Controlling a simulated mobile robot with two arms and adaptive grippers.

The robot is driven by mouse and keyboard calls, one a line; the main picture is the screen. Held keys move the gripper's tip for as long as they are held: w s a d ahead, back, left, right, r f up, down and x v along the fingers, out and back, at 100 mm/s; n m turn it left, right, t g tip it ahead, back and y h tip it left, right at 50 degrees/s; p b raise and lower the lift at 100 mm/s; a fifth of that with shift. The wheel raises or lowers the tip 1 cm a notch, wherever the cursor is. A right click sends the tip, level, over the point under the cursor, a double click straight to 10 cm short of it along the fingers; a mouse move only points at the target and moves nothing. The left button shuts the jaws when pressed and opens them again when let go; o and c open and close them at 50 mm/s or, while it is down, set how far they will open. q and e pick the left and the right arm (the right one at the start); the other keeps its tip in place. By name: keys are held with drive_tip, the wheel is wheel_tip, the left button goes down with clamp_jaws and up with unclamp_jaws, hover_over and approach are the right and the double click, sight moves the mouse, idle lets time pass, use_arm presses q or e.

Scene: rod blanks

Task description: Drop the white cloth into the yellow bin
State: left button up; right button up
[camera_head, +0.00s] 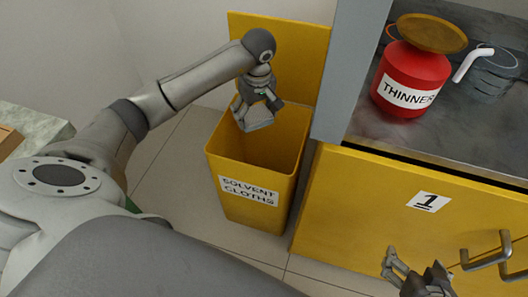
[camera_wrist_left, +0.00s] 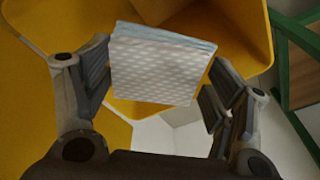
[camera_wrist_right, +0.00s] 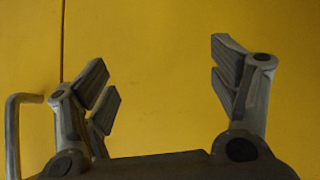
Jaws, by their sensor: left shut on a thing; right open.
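The white cloth (camera_head: 254,119) is a folded, pale square pad. It also shows with a dotted texture in the left wrist view (camera_wrist_left: 160,70). My left gripper (camera_head: 260,98) is shut on the cloth and holds it over the opening of the yellow bin (camera_head: 255,212). The bin is open at the top and labelled "SOLVENT CLOTHS". The cloth is at about rim height, and I cannot tell exactly how far in it is. My right gripper (camera_head: 412,262) is open and empty in front of the yellow cabinet, as the right wrist view (camera_wrist_right: 160,60) also shows.
The yellow cabinet (camera_head: 350,205), marked "1", has metal handles (camera_head: 490,255) and stands right of the bin. A red thinner can (camera_head: 412,75) with a brass-coloured top sits on the dark worktop (camera_head: 450,135). A yellow panel (camera_head: 300,50) rises behind the bin. Floor (camera_head: 170,175) is clear left of it.

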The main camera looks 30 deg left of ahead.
use_arm(q)
drive_tip(key=o, duration=1)
drive_tip(key=r, duration=0.8)
drive_tip(key=d+r, duration=0.1)
drive_tip(key=r, duration=0.3)
drive_tip(key=shift+s+d, duration=0.1)
drive_tip(key=shift+s, duration=0.3)
drive_tip(key=shift+d+f, duration=0.1)
drive_tip(key=shift+f, duration=0.05)
